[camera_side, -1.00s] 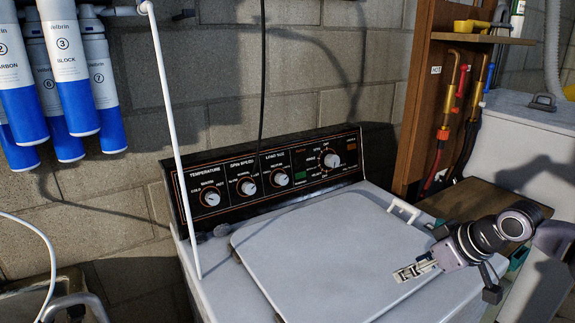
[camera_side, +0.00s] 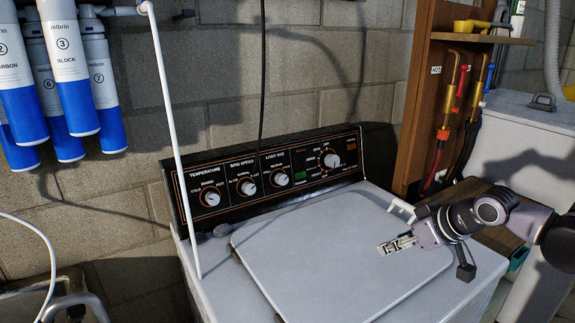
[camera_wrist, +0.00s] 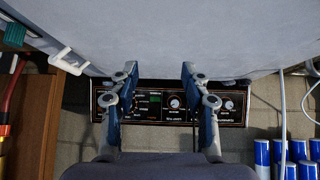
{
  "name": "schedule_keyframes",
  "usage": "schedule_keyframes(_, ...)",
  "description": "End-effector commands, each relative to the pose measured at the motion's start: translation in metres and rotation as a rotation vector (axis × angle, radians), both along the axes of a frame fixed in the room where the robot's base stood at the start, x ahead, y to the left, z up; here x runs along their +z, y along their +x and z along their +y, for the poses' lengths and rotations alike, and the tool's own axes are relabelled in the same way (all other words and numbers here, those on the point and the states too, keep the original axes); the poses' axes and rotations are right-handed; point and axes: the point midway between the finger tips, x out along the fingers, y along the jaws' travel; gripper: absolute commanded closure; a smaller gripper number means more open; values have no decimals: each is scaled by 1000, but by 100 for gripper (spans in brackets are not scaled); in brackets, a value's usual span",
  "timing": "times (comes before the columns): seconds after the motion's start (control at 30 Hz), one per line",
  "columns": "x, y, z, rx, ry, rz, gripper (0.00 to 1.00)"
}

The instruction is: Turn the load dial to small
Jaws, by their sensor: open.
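The load dial (camera_side: 280,179) is a white round knob under the "LOAD SIZE" label on the black control panel (camera_side: 318,183) of the washer. It is the third knob from the left, and its exact setting is too small to read. It also shows between my fingers in the wrist view (camera_wrist: 175,103). My gripper (camera_side: 384,249) is open and empty. It hangs over the washer lid, to the right of and in front of the load dial, well apart from it. My fingers partly hide the panel in the wrist view.
The temperature knob (camera_side: 210,197) and spin speed knob (camera_side: 248,187) are left of the load dial. A larger knob (camera_side: 332,160) is on its right. A white pipe (camera_side: 174,130) stands at the panel's left. The lid (camera_side: 320,250) is clear.

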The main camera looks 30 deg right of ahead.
Motion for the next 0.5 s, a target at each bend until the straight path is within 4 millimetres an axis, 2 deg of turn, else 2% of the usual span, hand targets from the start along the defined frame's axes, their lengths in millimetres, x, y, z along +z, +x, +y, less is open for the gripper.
schedule_keyframes(0.03,6,19,0,-6,-6,-32,53)
schedule_keyframes(0.2,23,78,0,-24,-19,-149,53)
schedule_keyframes(0.5,34,176,12,-25,-24,-353,53)
